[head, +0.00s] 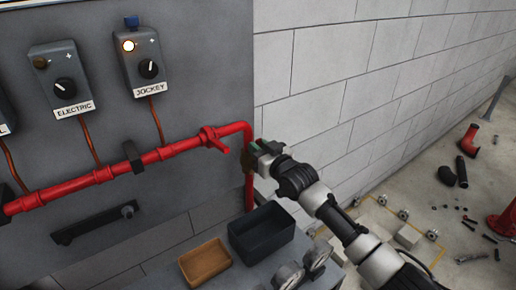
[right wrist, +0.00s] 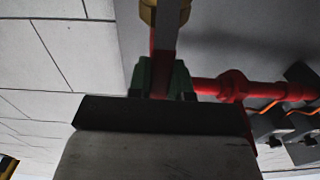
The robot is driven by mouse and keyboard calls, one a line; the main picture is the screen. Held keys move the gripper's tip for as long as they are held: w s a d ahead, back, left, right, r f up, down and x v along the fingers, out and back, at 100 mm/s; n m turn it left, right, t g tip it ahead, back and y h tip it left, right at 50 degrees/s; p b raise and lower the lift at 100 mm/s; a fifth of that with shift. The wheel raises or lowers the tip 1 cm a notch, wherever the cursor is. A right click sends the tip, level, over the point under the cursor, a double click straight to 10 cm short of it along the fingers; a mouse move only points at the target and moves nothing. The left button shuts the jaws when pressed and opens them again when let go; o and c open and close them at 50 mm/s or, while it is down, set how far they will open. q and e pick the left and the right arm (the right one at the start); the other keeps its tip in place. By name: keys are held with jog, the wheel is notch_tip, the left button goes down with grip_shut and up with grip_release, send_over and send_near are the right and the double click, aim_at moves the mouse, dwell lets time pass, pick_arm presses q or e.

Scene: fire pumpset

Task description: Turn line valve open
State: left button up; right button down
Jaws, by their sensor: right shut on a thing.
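The line valve's brass-coloured body (right wrist: 150,14) shows at the top of the right wrist view, by the red vertical pipe. A flat reddish bar (right wrist: 163,50), apparently the valve's lever, runs from it down between my green fingertips. My right gripper (right wrist: 160,78) is shut on this bar; its dark palm hides the bar's end. The lever's angle is hard to tell there. My left gripper is not in view.
A red pipe (head: 130,165) runs along the grey panel, with a red-handled fitting (head: 213,138). JOCKEY (head: 144,62) and ELECTRIC (head: 61,80) control boxes hang above. A dark bin (head: 262,235) and an orange tray (head: 205,262) stand below. Loose parts lie on the floor at right.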

jog(key=shift+f, duration=0.1)
jog(key=c, duration=1)
grip_release()
jog(key=shift+d, duration=0.1)
jog(key=b+v, duration=0.1)
jog(key=v, duration=0.9)
jog(key=shift+s+d, duration=0.2)
jog(key=shift+s, duration=0.15)
